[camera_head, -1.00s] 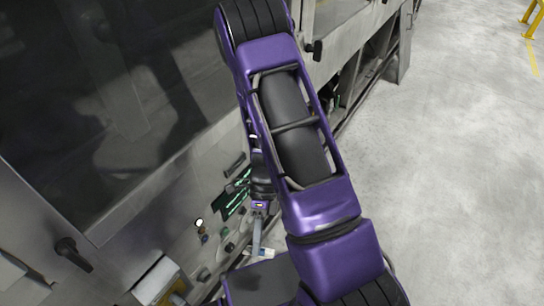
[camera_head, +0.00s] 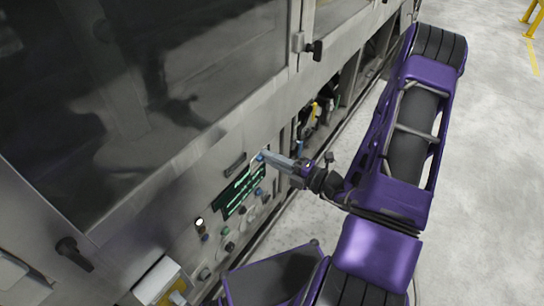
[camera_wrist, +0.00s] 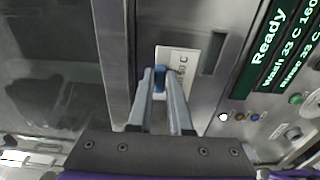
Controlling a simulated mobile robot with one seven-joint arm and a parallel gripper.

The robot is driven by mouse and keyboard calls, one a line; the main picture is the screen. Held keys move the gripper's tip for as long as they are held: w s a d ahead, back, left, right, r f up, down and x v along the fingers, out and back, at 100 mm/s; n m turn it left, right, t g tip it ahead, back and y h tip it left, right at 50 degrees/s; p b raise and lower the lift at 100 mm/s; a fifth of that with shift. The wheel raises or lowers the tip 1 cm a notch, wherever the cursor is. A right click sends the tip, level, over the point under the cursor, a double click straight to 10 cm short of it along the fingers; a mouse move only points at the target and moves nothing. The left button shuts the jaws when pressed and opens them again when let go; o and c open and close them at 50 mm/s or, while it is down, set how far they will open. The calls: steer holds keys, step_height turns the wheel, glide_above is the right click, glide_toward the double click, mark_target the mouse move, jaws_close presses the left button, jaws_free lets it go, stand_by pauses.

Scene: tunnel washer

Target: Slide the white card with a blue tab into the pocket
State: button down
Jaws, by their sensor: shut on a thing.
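My gripper (camera_wrist: 162,76) is shut on the blue tab (camera_wrist: 159,80) of the white card, with the tab between its fingertips. The white card (camera_wrist: 176,56) extends beyond the fingertips in the wrist view and bears dark printed characters. In the head view my gripper (camera_head: 265,157) points left at the machine's front panel, with the blue tab (camera_head: 260,157) at its tip. A dark rectangular slot (camera_wrist: 214,53), possibly the pocket, lies just right of the card in the wrist view. It also shows above the display in the head view (camera_head: 235,163). Contact between card and panel cannot be told.
A green-text display (camera_wrist: 270,55) sits beside the slot. Several buttons and knobs (camera_head: 226,246) line the panel below it. A dark window (camera_head: 140,90) lies above the panel. A black handle (camera_head: 314,48) juts out farther along. Open floor (camera_head: 490,170) lies to the right.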

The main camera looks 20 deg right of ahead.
mark_target(235, 155)
steer(key=shift+w+a+f+b, duration=0.4)
steer(key=shift+w+a+b, duration=0.4)
steer(key=shift+w, duration=0.55)
steer(key=shift+w+a+f+b, duration=0.4)
steer(key=shift+w+a+b, duration=0.2)
steer(key=shift+w+a, duration=0.55)
steer(key=shift+w+a+f+b, duration=0.4)
steer(key=shift+w+a+b, duration=0.3)
steer(key=shift+w, duration=0.85)
steer(key=shift+f+b, duration=1.1)
steer(key=shift+f, duration=0.5)
steer(key=shift+f, duration=0.35)
steer(key=shift+f, duration=0.5)
